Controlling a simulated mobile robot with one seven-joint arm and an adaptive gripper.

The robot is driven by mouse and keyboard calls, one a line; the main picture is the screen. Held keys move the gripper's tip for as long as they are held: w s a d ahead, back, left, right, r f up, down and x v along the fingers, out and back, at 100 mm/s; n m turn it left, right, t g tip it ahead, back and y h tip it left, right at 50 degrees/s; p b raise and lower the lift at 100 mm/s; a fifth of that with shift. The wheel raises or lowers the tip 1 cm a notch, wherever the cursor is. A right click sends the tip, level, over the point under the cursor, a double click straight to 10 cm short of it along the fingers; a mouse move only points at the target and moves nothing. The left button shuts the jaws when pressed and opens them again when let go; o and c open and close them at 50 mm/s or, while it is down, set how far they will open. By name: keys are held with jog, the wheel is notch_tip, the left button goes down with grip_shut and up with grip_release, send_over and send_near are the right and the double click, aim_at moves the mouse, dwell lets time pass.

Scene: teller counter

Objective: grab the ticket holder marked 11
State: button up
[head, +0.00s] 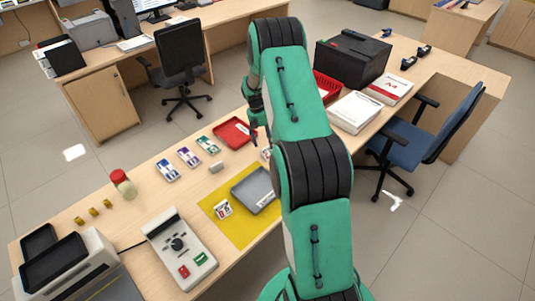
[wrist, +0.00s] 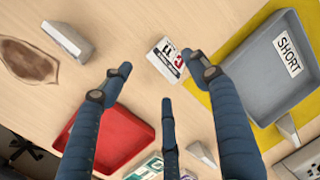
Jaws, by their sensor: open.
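A small white ticket holder (wrist: 165,58) with black figures that look like 11 and a red mark stands on the counter in the wrist view, just beyond my fingertips. It sits between the red tray and the yellow mat. In the head view its white edge (head: 265,154) barely shows beside my arm. My gripper (wrist: 161,78) is open and empty, its fingers spread toward the holder; no contact is visible. In the head view my gripper (head: 257,128) is mostly hidden behind my arm. Another numbered holder (head: 223,209) stands on the yellow mat, its number unclear.
A red tray (head: 233,133) and a grey tray (head: 253,190), labelled SHORT in the wrist view, flank the holder. Grey wedges (wrist: 67,40) stand nearby.

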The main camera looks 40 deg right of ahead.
jog(key=shift+f, duration=0.1)
jog(key=shift+s+f+b, duration=0.2)
jog(key=shift+f+b, duration=0.15)
jog(key=shift+f, duration=0.9)
jog(key=shift+s+f+b, duration=0.2)
jog(key=shift+f+b, duration=0.1)
jog(key=shift+f, duration=0.9)
jog(key=c, duration=1.3)
